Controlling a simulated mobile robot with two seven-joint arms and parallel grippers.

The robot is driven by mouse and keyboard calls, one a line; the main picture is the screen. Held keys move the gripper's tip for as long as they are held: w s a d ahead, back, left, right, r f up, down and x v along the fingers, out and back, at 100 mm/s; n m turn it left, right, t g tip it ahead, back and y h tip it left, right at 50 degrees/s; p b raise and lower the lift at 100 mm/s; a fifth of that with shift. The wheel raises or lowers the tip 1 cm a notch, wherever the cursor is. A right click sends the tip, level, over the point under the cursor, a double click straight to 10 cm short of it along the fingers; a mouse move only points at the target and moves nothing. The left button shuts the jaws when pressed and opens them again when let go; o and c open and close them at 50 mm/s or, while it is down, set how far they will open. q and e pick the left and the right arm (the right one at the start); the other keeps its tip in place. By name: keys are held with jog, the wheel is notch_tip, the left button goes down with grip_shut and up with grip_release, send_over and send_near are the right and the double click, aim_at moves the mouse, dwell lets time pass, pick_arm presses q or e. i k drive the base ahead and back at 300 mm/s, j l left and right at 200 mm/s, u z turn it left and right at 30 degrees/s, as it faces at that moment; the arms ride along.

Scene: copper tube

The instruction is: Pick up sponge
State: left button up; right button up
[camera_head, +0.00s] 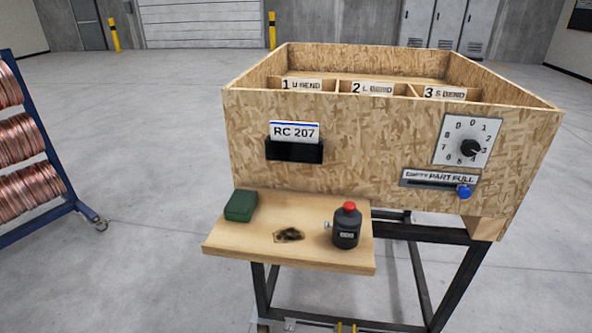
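A dark green block (240,205), which looks like the sponge, lies on the back left corner of the small wooden shelf (225,246). A black bottle (346,230) with a red cap stands upright at the right of the shelf. I cannot make out either of my grippers in the head view. Nothing touches the block from above.
A large chipboard bin (350,184) with labelled compartments rises behind the shelf on a black metal frame (457,281). It carries a dial (467,141), a slider with a blue knob (464,192) and a card (295,131). A blue rack (45,145) with copper coils stands left.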

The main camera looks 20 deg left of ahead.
aim_at(240, 206)
jog(key=k+j+u, duration=0.1)
jog(key=j+u, duration=0.25)
jog(key=j, duration=0.3)
jog(key=j+u, duration=0.3)
jog(key=j, duration=0.4)
